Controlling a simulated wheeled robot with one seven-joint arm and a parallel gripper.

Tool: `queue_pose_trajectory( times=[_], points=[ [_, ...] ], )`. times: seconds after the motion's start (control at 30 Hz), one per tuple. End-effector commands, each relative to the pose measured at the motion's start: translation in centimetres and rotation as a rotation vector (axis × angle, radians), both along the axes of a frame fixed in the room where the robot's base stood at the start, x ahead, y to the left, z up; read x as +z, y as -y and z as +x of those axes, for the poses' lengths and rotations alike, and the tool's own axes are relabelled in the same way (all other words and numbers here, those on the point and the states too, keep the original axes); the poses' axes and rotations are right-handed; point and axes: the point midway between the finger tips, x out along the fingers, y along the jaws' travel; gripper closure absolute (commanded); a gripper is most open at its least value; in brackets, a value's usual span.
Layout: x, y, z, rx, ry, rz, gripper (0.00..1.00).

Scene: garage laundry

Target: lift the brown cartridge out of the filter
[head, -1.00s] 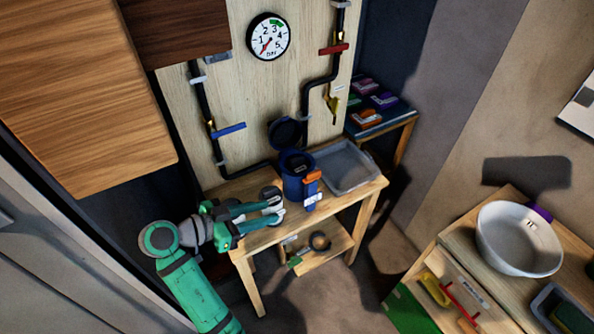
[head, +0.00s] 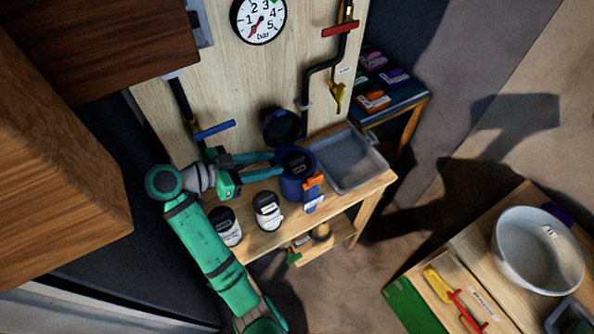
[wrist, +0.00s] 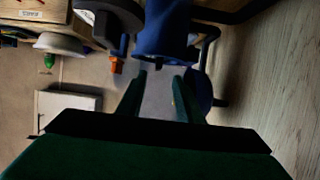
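The blue filter housing (head: 292,188) stands on the wooden bench with its dark lid (head: 281,128) swung open at the back. A dark-topped cartridge (head: 298,163) with a small label sits inside; its brown colour does not show clearly and its lower part is hidden. The housing also shows in the wrist view (wrist: 162,36). My gripper (head: 279,165) is at the left side of the housing near rim height, fingers pointing toward it. Its two fingers are apart with nothing between them, also in the wrist view (wrist: 160,92). Whether they touch the housing is unclear.
Two white canisters with black tops, one left (head: 225,228) and one right (head: 267,212), stand on the bench's front. An orange clip (head: 313,181) is on the housing's front. A grey tray (head: 345,178) lies right. The pipe board and gauge (head: 258,19) rise behind.

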Motion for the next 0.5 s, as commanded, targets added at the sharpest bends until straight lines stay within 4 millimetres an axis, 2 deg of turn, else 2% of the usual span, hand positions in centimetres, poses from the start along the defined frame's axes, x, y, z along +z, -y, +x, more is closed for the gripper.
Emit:
queue_pose_trajectory(
  times=[0.1,0.37,0.5],
  points=[
    [-0.6,1.2,0.7,-0.001,-0.002,0.0,0.67],
    [-1.1,2.5,1.4,-0.002,0.0,0.0,0.67],
    [-1.6,3.9,2.0,-0.004,-0.001,0.0,0.67]
  ],
)
